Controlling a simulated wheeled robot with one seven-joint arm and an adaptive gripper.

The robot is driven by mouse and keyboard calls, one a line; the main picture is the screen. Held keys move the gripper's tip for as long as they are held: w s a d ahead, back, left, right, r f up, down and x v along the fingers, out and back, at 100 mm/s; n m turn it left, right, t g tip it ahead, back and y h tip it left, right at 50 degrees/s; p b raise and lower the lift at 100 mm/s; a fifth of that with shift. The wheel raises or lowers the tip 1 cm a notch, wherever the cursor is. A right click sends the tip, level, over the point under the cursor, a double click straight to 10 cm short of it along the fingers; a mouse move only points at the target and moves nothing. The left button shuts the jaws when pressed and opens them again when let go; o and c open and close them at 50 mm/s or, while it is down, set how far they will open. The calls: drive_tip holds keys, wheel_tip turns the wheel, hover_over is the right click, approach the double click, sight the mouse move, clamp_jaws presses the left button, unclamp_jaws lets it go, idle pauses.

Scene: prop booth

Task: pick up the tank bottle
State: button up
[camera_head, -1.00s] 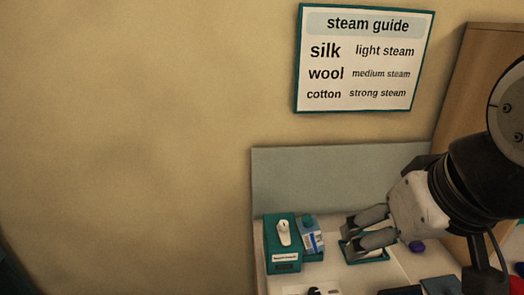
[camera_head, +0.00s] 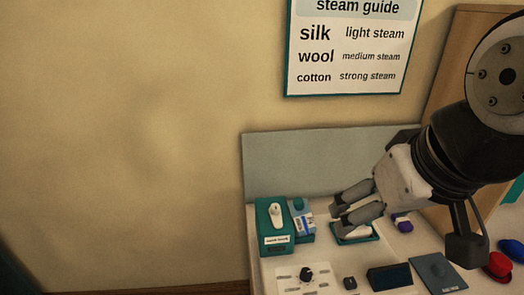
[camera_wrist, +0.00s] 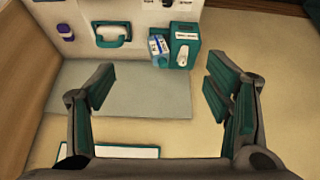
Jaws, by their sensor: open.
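A light blue and white bottle (camera_head: 302,220) with a teal top, which looks like the tank bottle, stands in a low teal holder close beside a taller teal box (camera_head: 274,226). The bottle (camera_wrist: 157,46) and the teal box (camera_wrist: 183,46) also show near the top middle of the wrist view. My gripper (camera_head: 340,211) is open above the table, to the right of the bottle in the head view. In the wrist view my gripper's fingers (camera_wrist: 160,92) are wide apart with nothing between them, and the bottle shows beyond them. The bottle's lower part is partly hidden by its holder.
A teal tray (camera_head: 372,237) with a white thing lies under my gripper. A purple bottle (camera_wrist: 66,32) stands near the wooden side panel (camera_head: 462,95). A grey back panel (camera_head: 300,165) borders the table.

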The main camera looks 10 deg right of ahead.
drive_tip(key=w+n+g, duration=0.2)
drive_tip(key=w+n, duration=0.3)
drive_tip(key=w, duration=0.3)
drive_tip(key=n+g, duration=0.3)
drive_tip(key=n, duration=0.9)
hover_over(307, 206)
wheel_tip(307, 206, down, 15)
drive_tip(key=shift+n, duration=0.3)
wheel_tip(307, 206, down, 8)
drive_tip(key=shift+w+f+p, duration=0.1)
drive_tip(key=shift+f+p, duration=0.1)
drive_tip(key=shift+p, duration=0.85)
drive_tip(key=shift+w+a+f+p, duration=0.15)
drive_tip(key=shift+f+p, duration=0.25)
drive_tip(key=shift+f, duration=1)
drive_tip(key=shift+w+a+f+p, duration=0.15)
drive_tip(key=shift+f+p, duration=0.2)
drive_tip(key=shift+f, duration=1.05)
drive_tip(key=c, duration=1.6)
drive_tip(key=shift+r, duration=0.15)
